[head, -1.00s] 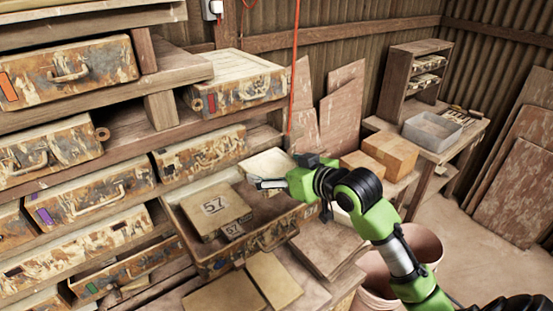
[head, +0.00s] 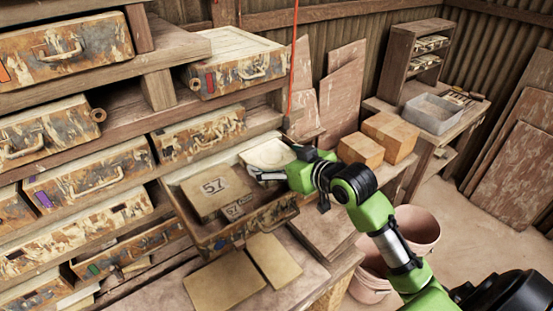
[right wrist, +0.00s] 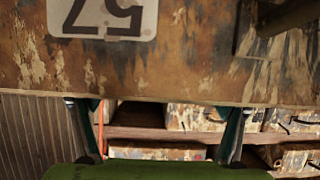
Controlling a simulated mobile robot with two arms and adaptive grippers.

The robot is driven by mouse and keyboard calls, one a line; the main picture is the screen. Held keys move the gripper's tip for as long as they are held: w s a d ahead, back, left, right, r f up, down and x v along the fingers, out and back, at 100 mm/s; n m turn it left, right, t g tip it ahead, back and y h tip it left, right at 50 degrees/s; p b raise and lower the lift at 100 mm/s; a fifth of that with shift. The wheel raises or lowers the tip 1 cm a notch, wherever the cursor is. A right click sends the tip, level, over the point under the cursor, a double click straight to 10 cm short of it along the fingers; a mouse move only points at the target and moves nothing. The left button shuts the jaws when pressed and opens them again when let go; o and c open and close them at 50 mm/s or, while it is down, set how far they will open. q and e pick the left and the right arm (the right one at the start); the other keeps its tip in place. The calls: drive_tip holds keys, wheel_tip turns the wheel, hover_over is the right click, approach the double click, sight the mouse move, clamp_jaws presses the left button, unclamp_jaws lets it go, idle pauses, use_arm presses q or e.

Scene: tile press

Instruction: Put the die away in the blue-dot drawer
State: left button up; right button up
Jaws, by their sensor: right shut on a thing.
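The die, a pale block with a round mark on top (head: 267,152), is at the right end of the open drawer. My right gripper (head: 268,176) is shut on its near side. I cannot tell if the die rests on the drawer floor. The open drawer (head: 250,232) has rusty, paint-flaked walls and a dark blue mark at its front left. My left gripper is not in view.
A brown block labelled 57 (head: 213,188) fills the drawer's left part, with a smaller labelled piece (head: 236,208) beside it. Flat boards (head: 272,260) lie below the drawer. Other drawers surround it, including a purple-marked one (head: 92,177). Buckets (head: 417,228) stand to the right.

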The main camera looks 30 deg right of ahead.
drive_tip(key=shift+f, duration=0.3)
drive_tip(key=shift+f, duration=0.1)
drive_tip(key=o, duration=1.8)
drive_tip(key=shift+s+f, duration=0.1)
drive_tip(key=v, duration=0.7)
drive_tip(key=shift+s+r, duration=0.2)
drive_tip(key=shift+r, duration=0.05)
